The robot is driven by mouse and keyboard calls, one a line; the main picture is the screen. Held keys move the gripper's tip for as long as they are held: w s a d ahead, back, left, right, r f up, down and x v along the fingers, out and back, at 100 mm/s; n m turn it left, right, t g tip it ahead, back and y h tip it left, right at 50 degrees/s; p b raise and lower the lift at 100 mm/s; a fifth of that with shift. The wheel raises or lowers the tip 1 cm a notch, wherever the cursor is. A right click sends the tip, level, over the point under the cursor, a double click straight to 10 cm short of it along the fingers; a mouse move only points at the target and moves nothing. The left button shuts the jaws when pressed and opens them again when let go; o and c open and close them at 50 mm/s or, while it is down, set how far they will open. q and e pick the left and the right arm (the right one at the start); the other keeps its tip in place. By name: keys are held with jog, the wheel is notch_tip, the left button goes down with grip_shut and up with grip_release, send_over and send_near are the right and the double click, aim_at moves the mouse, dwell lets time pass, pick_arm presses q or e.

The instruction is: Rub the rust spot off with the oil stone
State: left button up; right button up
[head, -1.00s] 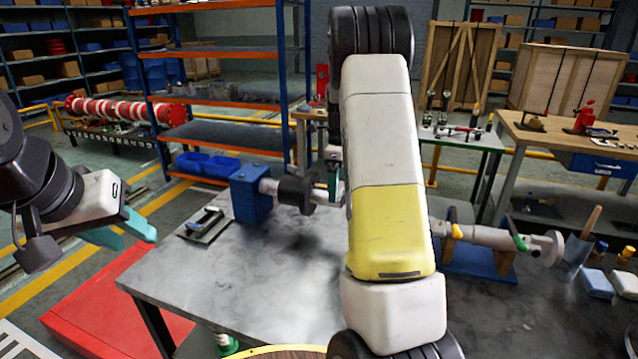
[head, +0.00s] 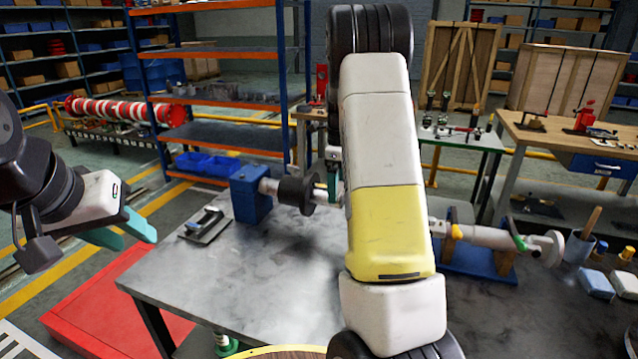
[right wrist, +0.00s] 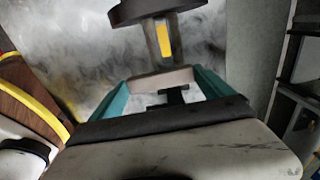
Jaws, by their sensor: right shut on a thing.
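A pale metal shaft (head: 478,236) lies across the bench, with a black collar (head: 297,190) near its left end. In the right wrist view the collar (right wrist: 150,10) is at the top, with a shaft section bearing a yellow mark (right wrist: 164,42) below it. My right gripper (right wrist: 163,82) is shut on a pale block, apparently the oil stone (right wrist: 158,79), close to the shaft. I cannot tell whether they touch. My right arm hides the middle of the shaft in the head view. I cannot make out the rust spot. My left gripper (head: 125,236) hangs empty, left of the bench, its teal fingers apart.
A blue support (head: 250,194) stands at the shaft's left end and a blue cradle (head: 470,262) at its right. A small dark tray (head: 206,226) lies on the bench's left side. A brush pot (head: 578,247) and folded cloths (head: 596,284) stand at right. The front-left bench top is clear.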

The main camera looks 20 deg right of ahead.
jog(key=shift+w+d+f, duration=0.1)
jog(key=shift+w+d, duration=0.15)
jog(key=shift+w, duration=0.1)
jog(key=shift+s+a, duration=0.7)
jog(key=shift+s, duration=0.25)
jog(key=shift+w+d, duration=0.75)
jog(key=shift+w, duration=0.2)
jog(key=shift+s+a, duration=0.75)
jog(key=shift+s, duration=0.15)
jog(key=shift+w+d, duration=0.75)
jog(key=shift+w, duration=0.2)
jog(key=shift+r, duration=3.55)
jog(key=shift+s, duration=0.15)
